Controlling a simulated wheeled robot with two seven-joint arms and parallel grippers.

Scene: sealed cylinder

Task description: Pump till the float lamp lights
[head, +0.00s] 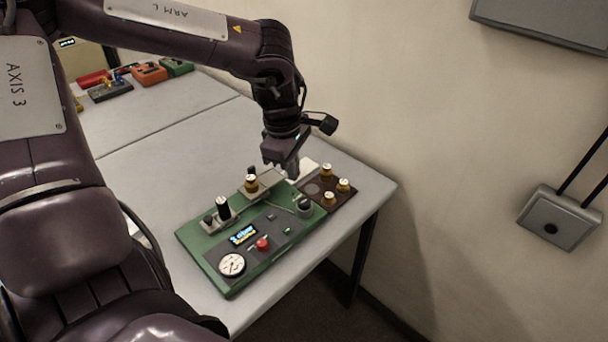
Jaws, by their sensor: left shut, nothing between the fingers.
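A green pump board (205,257) lies on the grey table near its right end. It carries a white dial gauge (232,264), a red button (262,244), a small lit display (243,234) and a dark round knob (304,204). My left gripper (291,170) is shut and empty, pointing down at the board's far edge. My right gripper is out of view.
Red, orange and green boxes (150,73) stand at the table's far left. A wall box (559,218) hangs at right. The table middle is clear.

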